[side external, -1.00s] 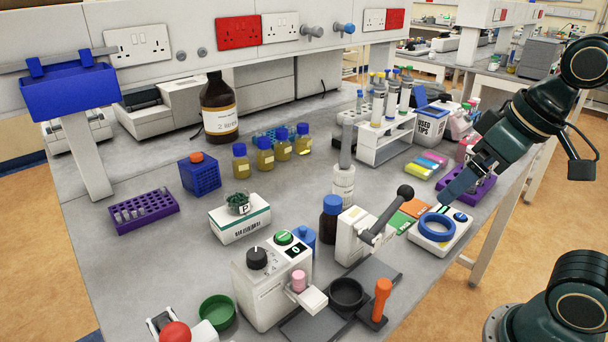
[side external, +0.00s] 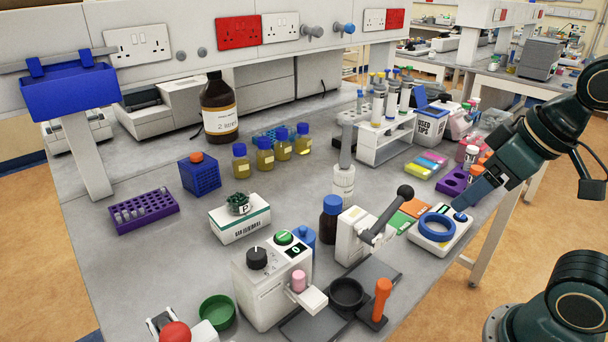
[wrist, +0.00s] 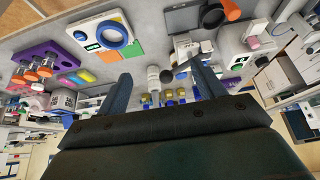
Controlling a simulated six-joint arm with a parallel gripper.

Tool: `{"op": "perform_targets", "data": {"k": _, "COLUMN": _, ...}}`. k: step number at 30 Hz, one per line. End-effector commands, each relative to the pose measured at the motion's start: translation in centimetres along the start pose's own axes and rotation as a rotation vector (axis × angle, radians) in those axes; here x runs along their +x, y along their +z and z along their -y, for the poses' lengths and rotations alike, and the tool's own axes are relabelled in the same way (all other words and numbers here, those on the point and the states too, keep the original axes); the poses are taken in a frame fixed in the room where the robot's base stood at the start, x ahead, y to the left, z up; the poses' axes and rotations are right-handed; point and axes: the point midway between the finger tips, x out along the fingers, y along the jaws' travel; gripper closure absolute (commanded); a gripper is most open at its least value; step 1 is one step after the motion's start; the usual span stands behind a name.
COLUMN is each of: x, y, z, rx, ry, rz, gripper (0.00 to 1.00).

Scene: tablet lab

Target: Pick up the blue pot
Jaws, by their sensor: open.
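A wide blue ring-shaped piece (side external: 437,227), perhaps an open pot, lies on the white balance (side external: 429,246). It also shows at the upper left of the wrist view (wrist: 111,35). My gripper (side external: 480,194) is above the bench's right side, near the back right of the balance. In the wrist view its two fingers stand apart with nothing held between them (wrist: 162,72).
A white lever device (side external: 358,237), a brown blue-capped bottle (side external: 330,219) and a white machine (side external: 272,287) stand left of the balance. A purple rack (side external: 456,181) with orange-topped vials is close to my gripper. The bench's left middle has free room.

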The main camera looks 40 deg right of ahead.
Motion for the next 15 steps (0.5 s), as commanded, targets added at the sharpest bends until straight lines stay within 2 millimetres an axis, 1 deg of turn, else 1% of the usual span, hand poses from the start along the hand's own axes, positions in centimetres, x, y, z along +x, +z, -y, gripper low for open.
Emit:
{"op": "perform_targets", "data": {"k": 5, "x": 0.1, "y": -0.9, "z": 0.3, "rx": -0.044, "ry": -0.008, "rz": 0.016, "gripper": 0.31}}
{"op": "perform_targets", "data": {"k": 8, "x": 0.1, "y": -1.9, "z": 0.6, "rx": -0.098, "ry": -0.019, "rz": 0.034, "gripper": 0.31}}
{"op": "perform_targets", "data": {"k": 11, "x": 0.4, "y": -3.3, "z": 1.1, "rx": -0.173, "ry": -0.035, "rz": 0.060, "gripper": 0.31}}
{"op": "perform_targets", "data": {"k": 15, "x": 1.0, "y": -5.7, "z": 1.9, "rx": -0.300, "ry": -0.063, "rz": 0.097, "gripper": 0.31}}
